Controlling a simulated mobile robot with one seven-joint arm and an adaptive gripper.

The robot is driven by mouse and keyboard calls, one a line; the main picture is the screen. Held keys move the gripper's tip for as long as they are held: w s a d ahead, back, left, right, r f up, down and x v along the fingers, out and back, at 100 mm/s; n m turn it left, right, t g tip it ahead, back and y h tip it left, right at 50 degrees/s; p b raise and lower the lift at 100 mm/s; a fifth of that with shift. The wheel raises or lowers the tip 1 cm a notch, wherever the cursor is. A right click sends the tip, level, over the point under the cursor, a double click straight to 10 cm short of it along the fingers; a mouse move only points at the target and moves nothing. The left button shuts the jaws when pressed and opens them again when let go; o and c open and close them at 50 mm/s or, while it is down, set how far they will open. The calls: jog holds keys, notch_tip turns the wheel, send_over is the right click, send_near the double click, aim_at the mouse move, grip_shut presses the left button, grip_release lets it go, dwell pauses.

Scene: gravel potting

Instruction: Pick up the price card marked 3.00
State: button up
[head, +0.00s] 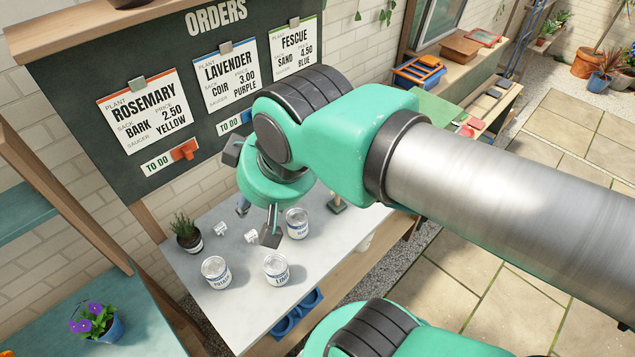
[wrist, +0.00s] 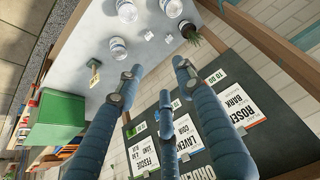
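Two small white cards stand on the grey table (head: 190,262) in the head view, a left one (head: 220,228) and a right one (head: 251,236). They also show in the wrist view, one card (wrist: 148,36) beside the other (wrist: 168,38). Their markings are too small to read, so I cannot tell which is marked 3.00. My gripper (head: 257,222) is over the table near the right card, its fingers apart. In the wrist view my gripper (wrist: 157,80) is open with nothing between its fingers.
Several labelled white cans, such as this one (head: 277,270), stand around the cards. A potted plant (head: 187,234) is at the table's left. The orders board (head: 75,95) rises behind; its Lavender sheet (head: 226,76) reads 3.00. Blue bins (head: 297,312) sit below the table's front.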

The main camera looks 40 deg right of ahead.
jog(key=w+d+f+m+g, duration=0.2)
jog(key=w+d+f, duration=0.1)
jog(key=w+d, duration=0.55)
jog(key=m+g+p, duration=0.2)
jog(key=m+g, duration=0.2)
jog(key=m, duration=0.2)
send_over(338, 194)
jog(key=d, duration=0.1)
jog(key=f, duration=2.7)
jog(key=shift+w+f, duration=0.1)
jog(key=shift+w, duration=0.3)
jog(key=shift+d+f, duration=0.1)
jog(key=shift+f, duration=0.05)
jog(key=shift+f+b, duration=0.8)
jog(key=shift+f, duration=3.45)
